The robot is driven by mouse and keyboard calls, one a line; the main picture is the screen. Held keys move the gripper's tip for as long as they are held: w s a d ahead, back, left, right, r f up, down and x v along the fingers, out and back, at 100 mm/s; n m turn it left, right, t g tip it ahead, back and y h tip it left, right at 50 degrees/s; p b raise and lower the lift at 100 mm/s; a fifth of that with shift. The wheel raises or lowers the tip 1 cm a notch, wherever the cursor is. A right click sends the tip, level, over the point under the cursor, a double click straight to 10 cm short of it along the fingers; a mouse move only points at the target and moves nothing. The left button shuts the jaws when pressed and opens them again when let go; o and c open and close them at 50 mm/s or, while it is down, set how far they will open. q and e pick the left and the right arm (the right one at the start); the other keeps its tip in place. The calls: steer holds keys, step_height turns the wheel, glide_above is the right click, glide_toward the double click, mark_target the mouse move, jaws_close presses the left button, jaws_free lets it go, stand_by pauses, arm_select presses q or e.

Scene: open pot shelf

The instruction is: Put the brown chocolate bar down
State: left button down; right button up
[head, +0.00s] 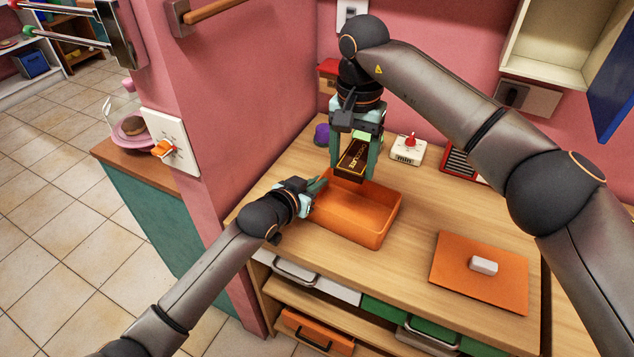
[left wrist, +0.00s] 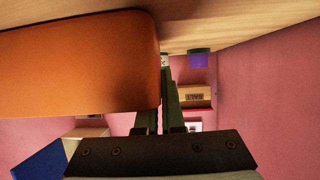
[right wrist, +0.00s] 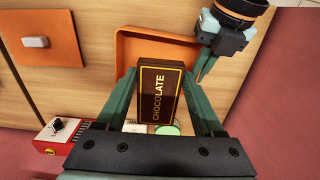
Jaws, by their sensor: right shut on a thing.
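The brown chocolate bar (head: 352,160) is dark with gold lettering. My right gripper (head: 354,168) is shut on it, and the right wrist view shows the bar (right wrist: 158,98) between both fingers. The bar is above the far end of an open orange box (head: 352,226) on the wooden counter. The box looks empty where I see inside. My left gripper (head: 318,186) is at the box's left wall. In the left wrist view its fingers are close together beside the orange box (left wrist: 80,65), which partly hides one finger. Whether they touch the box is unclear.
An orange lid (head: 452,283) with a white handle lies to the right on the counter (head: 410,208). A white timer with a red knob (head: 407,150) and a purple container (head: 322,134) stand behind the box. A pink wall bounds the left side.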

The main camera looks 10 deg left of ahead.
steer(key=shift+f, duration=0.1)
glide_above(359, 219)
steer(key=s, duration=0.3)
step_height(359, 219, down, 4)
steer(key=shift+m, duration=0.4)
step_height(359, 219, down, 6)
steer(key=shift+w+a+f, duration=0.1)
steer(key=shift+a, duration=0.05)
steer(key=shift+f, duration=2.15)
steer(key=shift+f, duration=0.15)
steer(key=o, duration=1.5)
steer(key=shift+c, duration=0.2)
